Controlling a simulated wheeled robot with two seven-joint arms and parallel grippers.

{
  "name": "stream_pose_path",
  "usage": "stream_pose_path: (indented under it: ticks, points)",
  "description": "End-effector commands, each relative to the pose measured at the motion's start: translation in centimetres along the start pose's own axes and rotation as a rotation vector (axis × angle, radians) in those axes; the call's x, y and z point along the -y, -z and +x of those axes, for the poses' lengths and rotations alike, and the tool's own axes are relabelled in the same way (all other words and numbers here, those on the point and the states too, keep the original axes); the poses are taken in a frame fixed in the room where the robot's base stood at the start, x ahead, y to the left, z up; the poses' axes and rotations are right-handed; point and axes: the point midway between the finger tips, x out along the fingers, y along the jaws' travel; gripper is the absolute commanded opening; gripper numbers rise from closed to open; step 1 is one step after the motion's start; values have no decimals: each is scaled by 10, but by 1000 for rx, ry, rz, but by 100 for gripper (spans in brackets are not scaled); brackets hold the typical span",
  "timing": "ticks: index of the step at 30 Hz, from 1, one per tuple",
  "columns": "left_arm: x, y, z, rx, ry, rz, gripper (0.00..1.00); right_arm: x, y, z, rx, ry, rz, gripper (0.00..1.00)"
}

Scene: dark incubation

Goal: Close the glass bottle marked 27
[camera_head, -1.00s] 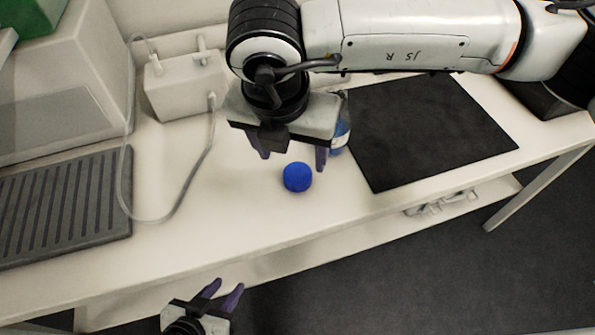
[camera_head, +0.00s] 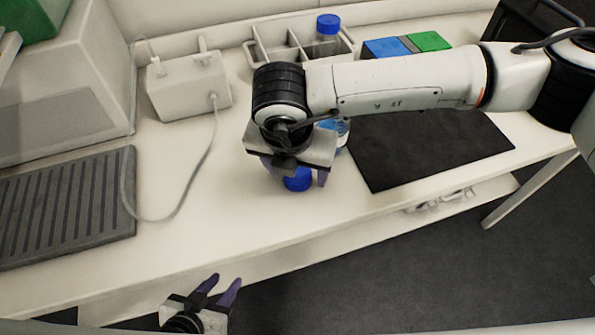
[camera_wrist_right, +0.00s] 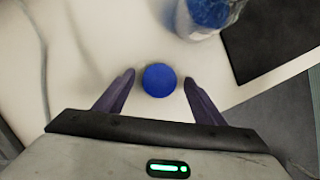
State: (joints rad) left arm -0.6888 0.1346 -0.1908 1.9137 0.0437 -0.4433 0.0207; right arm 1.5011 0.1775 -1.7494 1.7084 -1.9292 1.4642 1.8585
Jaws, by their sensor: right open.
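A round blue cap (camera_head: 297,180) lies on the white bench. It also shows in the right wrist view (camera_wrist_right: 159,80), midway between the fingers. My right gripper (camera_head: 296,174) is open and points down over the cap, one finger on each side, with gaps visible in the wrist view. A clear glass bottle (camera_head: 342,127) with blue in it stands just behind and right of this gripper, partly hidden by it; it also shows in the wrist view (camera_wrist_right: 205,14). I cannot read its marking. My left gripper (camera_head: 219,287) is open and empty, in front of the bench.
A black mat (camera_head: 430,150) lies right of the bottle. A white rack (camera_head: 268,55) at the back holds a blue-capped bottle (camera_head: 327,30), near blue and green boxes (camera_head: 428,41). A white device (camera_head: 188,85) with a cable stands left.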

Motion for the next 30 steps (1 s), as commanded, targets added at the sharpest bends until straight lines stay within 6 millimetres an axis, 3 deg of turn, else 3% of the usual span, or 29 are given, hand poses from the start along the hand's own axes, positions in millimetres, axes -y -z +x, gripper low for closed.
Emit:
stream_pose_path:
  ticks: [7, 15, 23, 30]
  points:
    - [0, 0, 0, -1, 0, 0, 34, 0, 0, 0, 0, 0, 0, 63]
    - [0, 1, 0, -3, -1, 1, 34, 0, 0, -1, 1, -1, -1, 20]
    - [-1, 1, 0, -4, -1, 1, 34, 0, -1, -3, 1, -1, 0, 20]
    - [-1, 0, 5, -7, -3, 4, 34, -1, -12, -37, 4, -4, 1, 20]
